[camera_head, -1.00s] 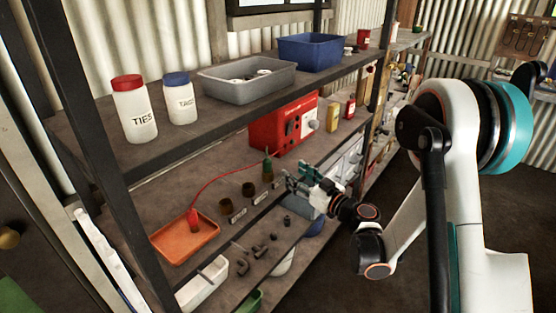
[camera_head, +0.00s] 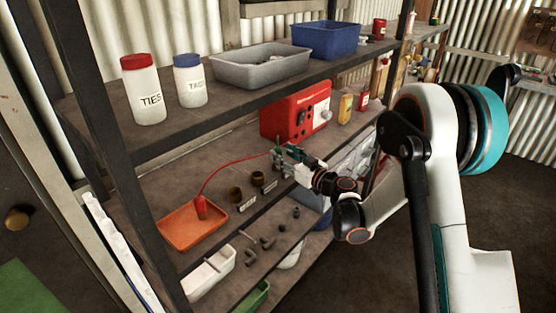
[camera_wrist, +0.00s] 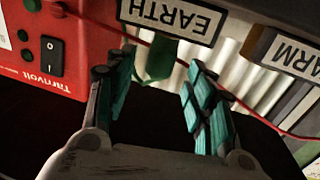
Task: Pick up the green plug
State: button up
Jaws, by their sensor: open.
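The green plug (camera_wrist: 158,60) shows in the wrist view between my two teal fingertips, apart from both, beside the label reading EARTH (camera_wrist: 170,17). In the head view only a small part of the green plug (camera_head: 277,151) shows beside my gripper (camera_head: 286,157), which covers the rest. My gripper is open and reaches in over the middle shelf from the right. In the wrist view the gripper (camera_wrist: 160,75) has clear gaps on both sides of the plug.
A red power box (camera_head: 296,113) stands behind. A red lead (camera_head: 225,172) runs to a red plug (camera_head: 201,208) in an orange tray (camera_head: 165,229). The upper shelf (camera_head: 220,107) lies above.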

aim_at(281, 152)
jog(key=b+x, duration=0.1)
jog(key=x, duration=0.2)
jog(key=shift+w+a, duration=0.1)
jog(key=shift+w, duration=0.05)
grip_shut()
